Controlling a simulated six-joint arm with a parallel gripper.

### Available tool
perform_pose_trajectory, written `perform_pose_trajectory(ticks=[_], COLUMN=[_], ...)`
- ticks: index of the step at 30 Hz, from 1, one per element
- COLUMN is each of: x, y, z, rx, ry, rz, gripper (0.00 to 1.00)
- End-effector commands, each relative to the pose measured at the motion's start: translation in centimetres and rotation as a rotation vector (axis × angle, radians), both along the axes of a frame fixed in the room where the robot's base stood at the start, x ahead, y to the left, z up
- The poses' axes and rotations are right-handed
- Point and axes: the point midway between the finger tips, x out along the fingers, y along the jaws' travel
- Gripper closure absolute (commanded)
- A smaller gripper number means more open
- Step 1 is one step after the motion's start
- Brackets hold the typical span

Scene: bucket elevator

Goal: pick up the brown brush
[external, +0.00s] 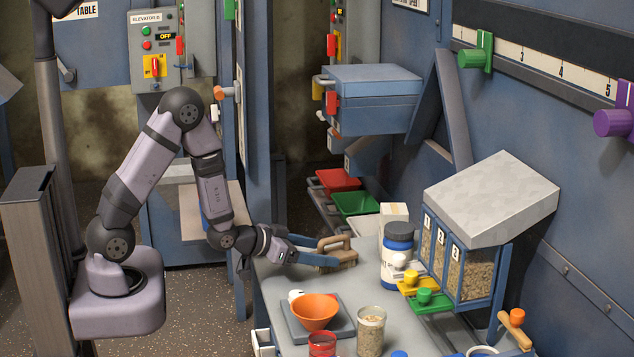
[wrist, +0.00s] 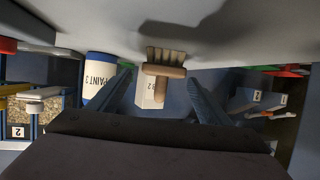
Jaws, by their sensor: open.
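The brown brush (external: 336,260) lies on the grey table top, near its back left edge, with its looped handle up. Nothing is held.
An orange bowl (external: 316,309) sits on a scale in front, near a glass of grain (external: 370,333). A grain dispenser (external: 468,265) stands at the right. Red (external: 338,180) and green (external: 355,204) bins are behind.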

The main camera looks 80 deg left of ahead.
Motion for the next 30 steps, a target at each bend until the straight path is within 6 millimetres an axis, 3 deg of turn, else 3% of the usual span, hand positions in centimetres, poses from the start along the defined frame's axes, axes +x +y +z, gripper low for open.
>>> perform_pose_trajectory(ticks=[15, 25, 30], x=[4.2, 4.6, 4.6], y=[1.3, 1.4, 1.4], z=[-1.5, -1.8, -1.8], rx=[0.001, 0.001, 0.001], ry=[0.0, 0.0, 0.0], rz=[-0.001, 0.0, 0.0], gripper=[0.28, 0.28, 0.66])
